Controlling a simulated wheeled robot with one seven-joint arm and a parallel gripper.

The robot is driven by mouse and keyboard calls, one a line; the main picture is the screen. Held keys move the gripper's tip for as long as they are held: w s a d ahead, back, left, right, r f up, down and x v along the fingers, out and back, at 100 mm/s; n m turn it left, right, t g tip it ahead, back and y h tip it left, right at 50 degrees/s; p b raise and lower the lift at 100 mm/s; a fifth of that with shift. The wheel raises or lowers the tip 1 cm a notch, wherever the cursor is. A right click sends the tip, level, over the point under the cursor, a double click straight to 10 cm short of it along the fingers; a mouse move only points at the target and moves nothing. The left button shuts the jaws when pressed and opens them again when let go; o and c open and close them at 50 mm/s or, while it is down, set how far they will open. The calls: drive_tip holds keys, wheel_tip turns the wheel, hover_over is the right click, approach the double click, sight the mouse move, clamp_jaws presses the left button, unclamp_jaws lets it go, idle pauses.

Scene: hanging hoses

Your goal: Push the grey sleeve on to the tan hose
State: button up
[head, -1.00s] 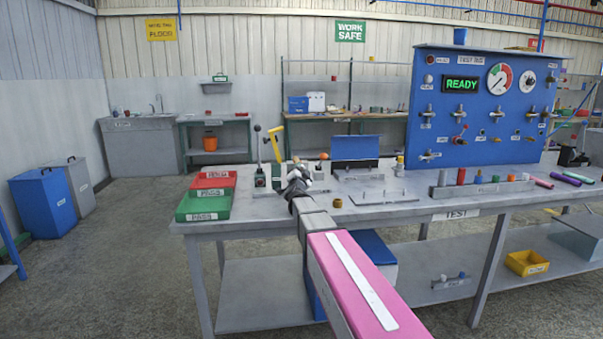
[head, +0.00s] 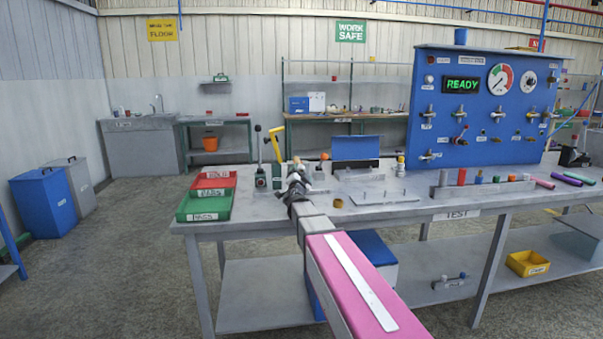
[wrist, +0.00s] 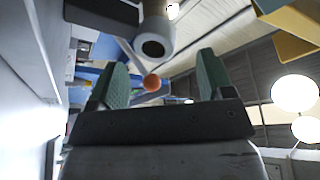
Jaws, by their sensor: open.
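My gripper (wrist: 162,75) is open, its two green-padded fingers apart with empty space between them. In the wrist view a pale grey, round, tube-like piece (wrist: 156,28) with a dark hole faces me just beyond the fingertips, apart from them. It may be the grey sleeve, but I cannot tell for sure. In the head view my gripper (head: 297,170) is small, over the left part of the bench, and its arm hides what lies behind it. I cannot make out the tan hose in either view.
A yellow angled bar (head: 277,143) and a black-knobbed lever (head: 259,155) stand close left of my gripper. Green (head: 204,204) and red (head: 214,183) trays lie at the bench's left end. An orange ball (wrist: 152,82) shows between the fingers. The blue test panel (head: 480,108) stands right.

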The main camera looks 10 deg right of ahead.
drive_tip(key=r+v, duration=0.1)
drive_tip(key=v, duration=0.3)
drive_tip(key=r+v, duration=0.1)
drive_tip(key=v, duration=0.4)
drive_tip(key=s+r+v, duration=0.1)
drive_tip(key=v, duration=0.4)
drive_tip(key=shift+a+r, duration=0.15)
